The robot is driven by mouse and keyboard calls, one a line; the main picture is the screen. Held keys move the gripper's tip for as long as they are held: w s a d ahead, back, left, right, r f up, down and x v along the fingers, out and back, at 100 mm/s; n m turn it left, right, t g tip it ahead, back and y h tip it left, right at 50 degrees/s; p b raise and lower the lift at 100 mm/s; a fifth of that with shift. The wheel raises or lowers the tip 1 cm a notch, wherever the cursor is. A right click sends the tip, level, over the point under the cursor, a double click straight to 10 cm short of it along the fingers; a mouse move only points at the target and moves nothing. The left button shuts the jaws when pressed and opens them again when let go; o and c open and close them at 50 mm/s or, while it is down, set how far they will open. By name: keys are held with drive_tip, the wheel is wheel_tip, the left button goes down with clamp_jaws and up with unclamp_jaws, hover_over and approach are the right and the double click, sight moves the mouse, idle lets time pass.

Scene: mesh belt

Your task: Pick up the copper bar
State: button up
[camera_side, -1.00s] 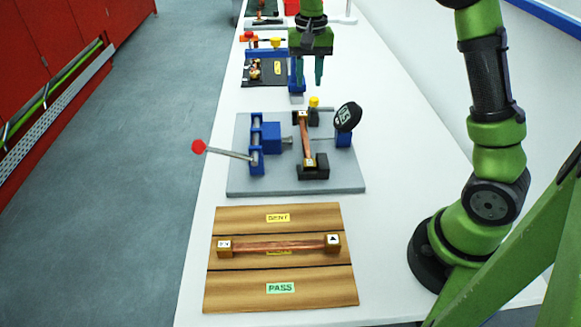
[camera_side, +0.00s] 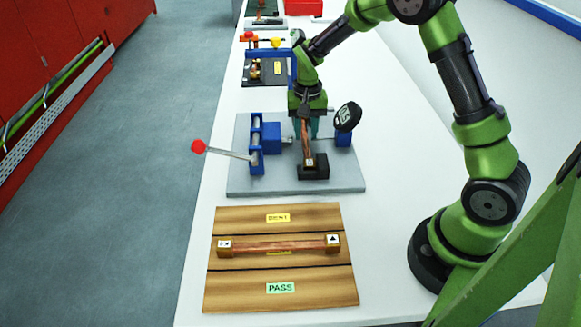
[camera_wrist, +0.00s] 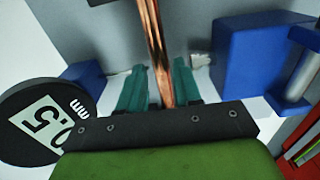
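A copper bar (camera_side: 306,138) with square end blocks lies across dark supports on the grey gauge fixture (camera_side: 240,180). It also shows in the wrist view (camera_wrist: 154,38), running between my fingers. My gripper (camera_side: 306,127) is low over the far half of this bar. In the wrist view my gripper (camera_wrist: 160,68) is open, one teal finger on each side of the bar, with narrow gaps visible. The bar's far end is hidden behind my gripper in the side view. A second copper bar (camera_side: 285,246) with end blocks lies on the wooden board (camera_side: 235,295).
A round dial gauge (camera_side: 347,116) stands close to the right of my gripper. A blue clamp (camera_side: 271,137) with a red-knobbed lever (camera_side: 199,146) is on the left. The board carries BENT (camera_side: 278,218) and PASS (camera_side: 280,288) labels. The table's right side is clear.

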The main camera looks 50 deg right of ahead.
drive_tip(key=shift+f, duration=0.9)
drive_tip(key=shift+c, duration=0.4)
clamp_jaws()
drive_tip(key=shift+w+r, duration=0.1)
drive_tip(key=shift+r, duration=0.1)
